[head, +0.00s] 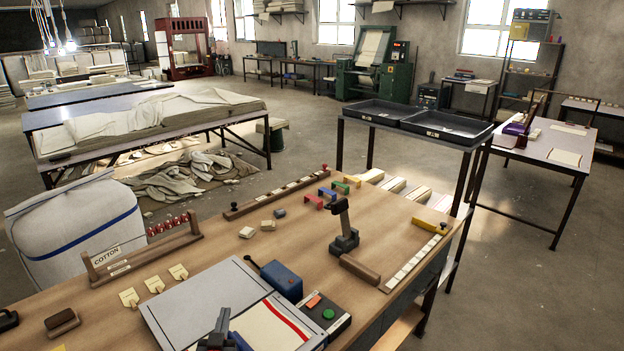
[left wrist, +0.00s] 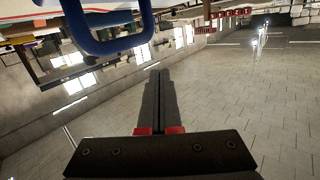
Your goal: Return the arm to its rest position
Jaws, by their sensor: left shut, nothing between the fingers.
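My left gripper (head: 224,316) shows at the bottom edge of the head view, in front of the folding board with its grey panels (head: 205,300). Its dark fingers point up and are closed together with nothing between them. In the left wrist view the fingers of the left gripper (left wrist: 158,75) are pressed together, with red parts at their base. A white cloth with a red stripe (head: 275,330) lies at the board's right part, partly cut off by the frame. My right gripper is not in view.
A blue box with a lever (head: 281,280) and a button box (head: 325,318) stand right of the board. A dark upright tool (head: 343,228) stands farther back. A bead rack (head: 140,250) is at left. In the left wrist view, a blue loop (left wrist: 110,35) is near the fingers.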

